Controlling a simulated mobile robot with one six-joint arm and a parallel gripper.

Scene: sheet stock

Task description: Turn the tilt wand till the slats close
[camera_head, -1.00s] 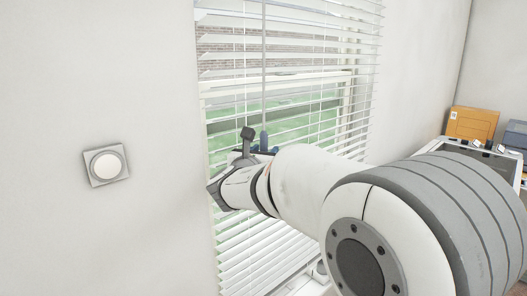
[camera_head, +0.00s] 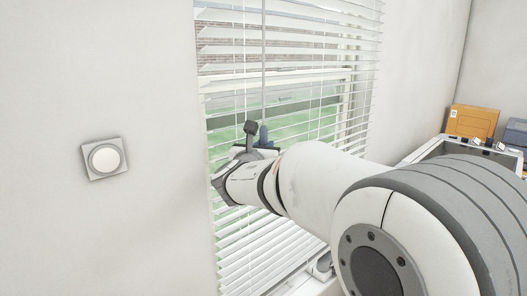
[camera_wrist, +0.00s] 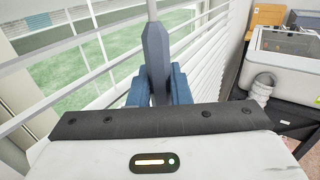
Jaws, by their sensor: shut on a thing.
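The white blind (camera_head: 285,65) hangs over the window. Its slats are tilted but apart, and green ground and brick show through the gaps. The tilt wand (camera_head: 264,75) hangs as a thin grey rod in front of the slats. In the wrist view the wand's thicker blue-grey handle (camera_wrist: 155,45) stands upright between the blue fingers of my gripper (camera_wrist: 158,88). The gripper is shut on that handle. In the head view my gripper (camera_head: 264,143) is at the blind's middle height, and my arm hides part of the lower slats.
A round white wall switch (camera_head: 104,158) is on the bare wall at left. At right an orange box (camera_head: 472,121) and a blue-grey box (camera_head: 516,133) stand behind a printer-like machine (camera_wrist: 290,55). The window sill is partly behind my arm.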

